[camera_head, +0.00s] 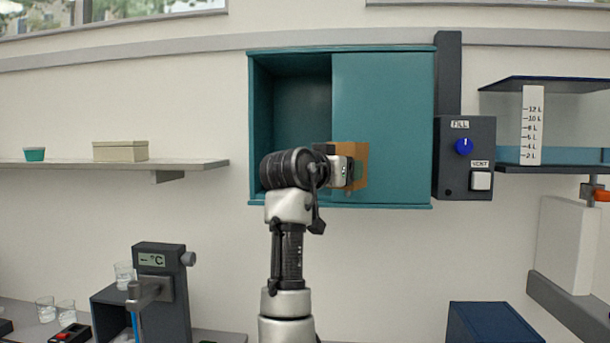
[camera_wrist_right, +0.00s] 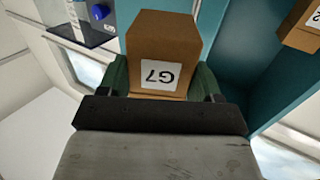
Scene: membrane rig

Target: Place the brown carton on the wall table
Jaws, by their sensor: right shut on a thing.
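The brown carton (camera_wrist_right: 163,50) is between the green fingers of my right gripper (camera_wrist_right: 164,85) in the right wrist view. Its label reads G7, upside down in that view. In the head view the carton (camera_head: 361,160) shows orange-brown behind my right gripper (camera_head: 349,172), in front of the teal cabinet's closed right panel (camera_head: 385,90). The gripper is shut on it and hides part of it. I cannot tell for sure which surface is the wall table. A long wall shelf (camera_head: 195,164) is at the left. My left gripper is not in view.
The cabinet's left half (camera_head: 290,90) is open. A second carton (camera_wrist_right: 302,25) shows at the right wrist view's edge. The shelf holds a teal cup (camera_head: 34,154) and a beige box (camera_head: 120,151). A control box with a blue knob (camera_head: 464,146) is right of the cabinet.

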